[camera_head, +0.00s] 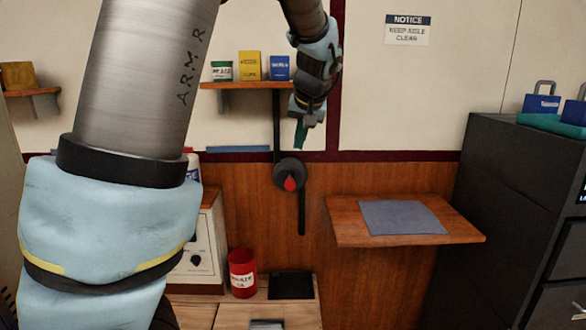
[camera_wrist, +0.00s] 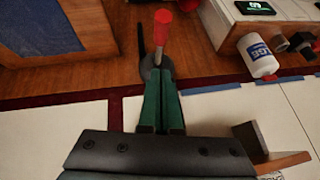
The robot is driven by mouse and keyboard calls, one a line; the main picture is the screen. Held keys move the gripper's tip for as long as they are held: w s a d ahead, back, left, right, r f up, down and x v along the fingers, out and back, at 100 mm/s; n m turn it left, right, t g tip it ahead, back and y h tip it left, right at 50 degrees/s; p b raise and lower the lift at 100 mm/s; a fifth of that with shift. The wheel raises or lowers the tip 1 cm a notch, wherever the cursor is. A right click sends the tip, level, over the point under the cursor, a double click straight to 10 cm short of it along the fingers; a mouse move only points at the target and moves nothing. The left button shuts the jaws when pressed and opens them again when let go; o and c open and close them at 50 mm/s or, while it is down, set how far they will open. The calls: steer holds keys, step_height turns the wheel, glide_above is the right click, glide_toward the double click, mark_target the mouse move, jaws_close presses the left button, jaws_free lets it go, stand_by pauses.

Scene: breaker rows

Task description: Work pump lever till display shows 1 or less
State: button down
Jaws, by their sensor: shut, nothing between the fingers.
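The pump lever has a round black hub (camera_head: 289,174) on the wall with a red handle (camera_head: 290,184) pointing toward me and down. In the wrist view the red handle (camera_wrist: 162,25) stands just beyond my fingertips. My gripper (camera_head: 300,140) is above the hub in the head view, with its green fingers pressed together and empty. In the wrist view the fingertips of my gripper (camera_wrist: 161,72) overlap the hub; I cannot tell whether they touch it. A small dark display (camera_wrist: 255,7) on a white box shows a pale green figure too small to read surely.
A wooden shelf (camera_head: 340,232) with a blue-grey cloth (camera_head: 402,217) juts out right of the lever. An upper shelf (camera_head: 248,85) holds small boxes. A red can (camera_head: 242,272) stands below. A dark cabinet (camera_head: 500,180) stands at right. A white bottle (camera_wrist: 259,58) shows near the box.

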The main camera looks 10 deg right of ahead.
steer(key=p, duration=0.1)
glide_above(291, 178)
steer(key=s, duration=0.2)
steer(key=f, duration=0.4)
steer(key=shift+s+d+f, duration=0.2)
steer(key=shift+d+f, duration=0.15)
steer(key=shift+d, duration=0.05)
steer(key=f, duration=0.2)
steer(key=f+p, duration=0.1)
steer(key=shift+s+a+f, duration=0.3)
steer(key=shift+a+f, duration=0.05)
steer(key=shift+f, duration=0.2)
steer(key=shift+f, duration=0.1)
